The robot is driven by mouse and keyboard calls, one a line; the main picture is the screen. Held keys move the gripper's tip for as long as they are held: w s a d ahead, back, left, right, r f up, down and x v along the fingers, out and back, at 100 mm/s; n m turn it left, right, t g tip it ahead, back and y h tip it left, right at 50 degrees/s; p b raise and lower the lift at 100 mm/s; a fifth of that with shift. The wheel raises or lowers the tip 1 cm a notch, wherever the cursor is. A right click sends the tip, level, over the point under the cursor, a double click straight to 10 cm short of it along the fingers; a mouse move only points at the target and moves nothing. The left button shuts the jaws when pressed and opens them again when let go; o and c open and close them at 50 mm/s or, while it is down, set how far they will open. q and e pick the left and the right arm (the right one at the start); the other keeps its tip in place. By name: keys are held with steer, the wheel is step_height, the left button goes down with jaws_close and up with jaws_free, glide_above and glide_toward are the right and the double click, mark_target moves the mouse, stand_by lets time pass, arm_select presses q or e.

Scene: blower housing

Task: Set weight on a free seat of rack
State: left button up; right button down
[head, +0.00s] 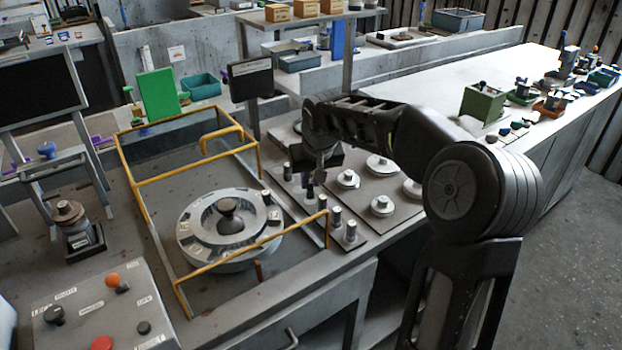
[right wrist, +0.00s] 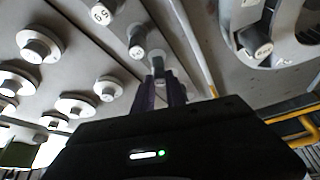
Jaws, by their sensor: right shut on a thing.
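My right gripper (head: 312,188) is over the rack (head: 372,238), shut on a small grey cylindrical weight. In the right wrist view the fingers (right wrist: 165,88) close around this weight (right wrist: 157,62), whose top end shows between the tips. I cannot tell whether its foot touches the rack. Similar upright weights stand in the same row, one (head: 336,216) and another (head: 350,232) nearer the front edge. The right wrist view shows two neighbours in line, one (right wrist: 137,42) close to the fingers and one (right wrist: 101,13) farther off. My left gripper is out of view.
Round disc weights, such as one (head: 382,205), sit on the plate to the right of the row. A yellow rail frame (head: 185,178) surrounds the round blower housing (head: 190,240) on the left. A green box (head: 483,102) stands on the far bench.

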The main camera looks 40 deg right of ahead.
steer(key=shift+f, duration=0.2)
steer(key=shift+f+b, duration=0.3)
steer(key=shift+b, duration=0.1)
steer(key=c, duration=1.3)
jaws_free()
steer(key=shift+r, duration=0.15)
steer(key=shift+r+p, duration=0.95)
steer(key=shift+r, duration=0.2)
steer(key=shift+r, duration=0.1)
step_height(320, 180, up, 5)
steer(key=p, duration=0.3)
steer(key=shift+p, duration=0.35)
